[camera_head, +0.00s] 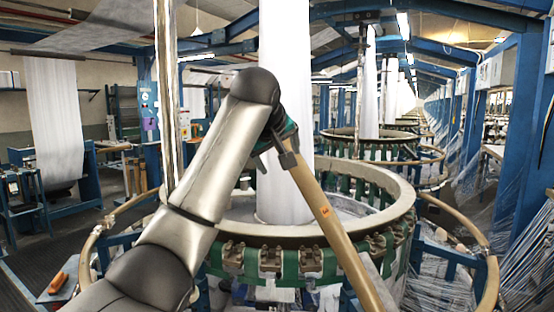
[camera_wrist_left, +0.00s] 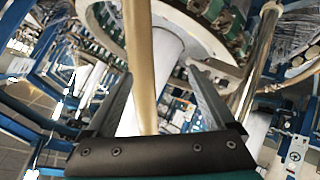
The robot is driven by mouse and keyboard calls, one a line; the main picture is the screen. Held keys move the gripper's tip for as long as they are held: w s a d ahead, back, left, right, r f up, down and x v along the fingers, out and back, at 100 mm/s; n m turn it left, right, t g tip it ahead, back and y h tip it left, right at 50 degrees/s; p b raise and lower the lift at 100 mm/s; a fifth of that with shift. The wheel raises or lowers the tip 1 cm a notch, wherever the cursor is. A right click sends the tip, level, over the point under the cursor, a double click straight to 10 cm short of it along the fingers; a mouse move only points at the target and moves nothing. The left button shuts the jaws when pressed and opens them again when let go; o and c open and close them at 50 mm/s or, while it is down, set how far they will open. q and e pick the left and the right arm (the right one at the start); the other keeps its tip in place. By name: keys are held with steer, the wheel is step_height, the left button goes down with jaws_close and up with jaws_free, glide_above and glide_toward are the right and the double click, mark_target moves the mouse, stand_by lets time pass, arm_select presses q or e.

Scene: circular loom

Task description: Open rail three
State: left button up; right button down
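A tan rail (camera_head: 335,232) with a small orange mark slants up from the bottom edge to my left gripper (camera_head: 287,152) in the head view. I cannot read a number on it. In the left wrist view the rail (camera_wrist_left: 140,60) runs between the two fingers of the left gripper (camera_wrist_left: 160,77), its near end close to the palm. The fingers are spread, with a clear gap between the rail and the right-hand finger. Other tan curved rails stand around the loom at the left (camera_head: 98,245) and right (camera_head: 489,275). My right gripper is not in view.
The circular loom's pale ring (camera_head: 392,215) with green and metal parts stands behind the rail. A white fabric tube (camera_head: 285,100) rises from its middle. Blue frames and threads (camera_head: 525,255) fill the right side. Dark floor (camera_head: 60,245) shows at left.

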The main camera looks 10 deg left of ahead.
arm_select(q)
steer(key=shift+v, duration=1.15)
steer(key=shift+w+f, duration=0.1)
